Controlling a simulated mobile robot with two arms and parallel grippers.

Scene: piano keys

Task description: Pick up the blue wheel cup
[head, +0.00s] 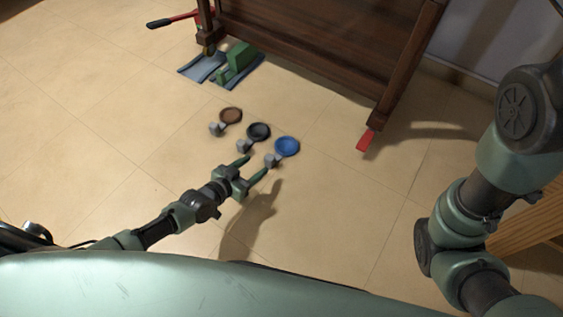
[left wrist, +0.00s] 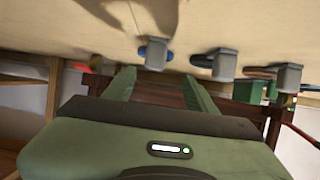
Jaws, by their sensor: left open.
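The blue wheel cup (head: 287,146) lies on the tiled floor, a round blue dish with a small grey block (head: 271,160) at its near left side. My left gripper (head: 256,166) is open and empty, just to the near left of this cup, with its fingers pointing toward the grey block. In the left wrist view the blue wheel cup (left wrist: 142,52) and its block show ahead of the open fingers of my left gripper (left wrist: 158,75), apart from them. My right gripper is out of view; only my right arm's links show.
A black cup (head: 258,131) and a brown cup (head: 231,115) with similar grey blocks lie to the far left of the blue one. A dark wooden piano (head: 330,35) stands behind, with a green jack (head: 237,62) at its left leg. The floor between is clear.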

